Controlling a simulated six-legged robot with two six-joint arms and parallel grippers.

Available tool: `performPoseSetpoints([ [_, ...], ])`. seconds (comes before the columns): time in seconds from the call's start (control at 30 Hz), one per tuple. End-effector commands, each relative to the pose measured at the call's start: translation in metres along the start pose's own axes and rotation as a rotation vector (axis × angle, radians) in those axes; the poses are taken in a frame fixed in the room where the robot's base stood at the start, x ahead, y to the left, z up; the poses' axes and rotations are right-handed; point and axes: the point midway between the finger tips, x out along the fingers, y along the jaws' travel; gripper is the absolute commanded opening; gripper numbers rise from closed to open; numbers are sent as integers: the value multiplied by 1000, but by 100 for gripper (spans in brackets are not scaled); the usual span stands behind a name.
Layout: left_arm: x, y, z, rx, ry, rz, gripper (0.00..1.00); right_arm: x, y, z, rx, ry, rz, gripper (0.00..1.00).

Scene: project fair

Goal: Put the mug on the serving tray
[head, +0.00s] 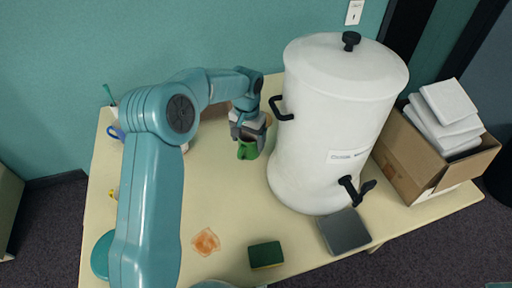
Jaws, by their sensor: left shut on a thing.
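My left gripper (247,126) is at the back middle of the table, left of the urn, pointing down. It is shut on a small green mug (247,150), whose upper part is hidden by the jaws. I cannot tell whether the mug touches the table. I cannot make out a serving tray for sure. A flat dark grey square tray (345,231) lies under the urn's tap at the front edge. My right gripper is not in view.
A large white urn (334,130) stands on the cream table (222,200). A cardboard box (408,158) with white packages is at right. A green sponge (265,254) and an orange-brown stain (205,242) are in front. A blue handled item (115,132) is partly hidden by my arm.

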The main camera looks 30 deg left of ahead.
Motion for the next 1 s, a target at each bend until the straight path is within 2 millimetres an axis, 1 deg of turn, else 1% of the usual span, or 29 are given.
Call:
performPoseSetpoints([
  [0.03, 9, 0, 1, 1, -3, 0, 39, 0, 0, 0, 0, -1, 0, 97],
  [0.1, 18, 0, 1, 0, 0, -1, 39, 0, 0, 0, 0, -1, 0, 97],
  [0.27, 31, 0, 0, 0, 0, -1, 39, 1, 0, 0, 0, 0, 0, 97],
  [0.4, 51, 0, 0, 0, -2, 0, 39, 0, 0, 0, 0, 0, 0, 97],
  [0.5, 61, 0, -1, -1, 0, 0, 39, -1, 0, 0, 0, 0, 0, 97],
  [0.7, 61, -1, -3, -1, 2, -1, 39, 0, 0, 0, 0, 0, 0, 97],
  [0.8, 65, -2, -4, -1, 2, -1, 39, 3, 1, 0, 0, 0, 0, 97],
  [0.83, 64, -1, -3, -1, 1, 0, 89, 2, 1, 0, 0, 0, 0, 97],
  [0.87, 64, -1, -3, -1, 1, 0, 99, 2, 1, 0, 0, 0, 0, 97],
  [1.0, 63, -1, -3, 0, 1, 0, 100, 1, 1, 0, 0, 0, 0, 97],
])
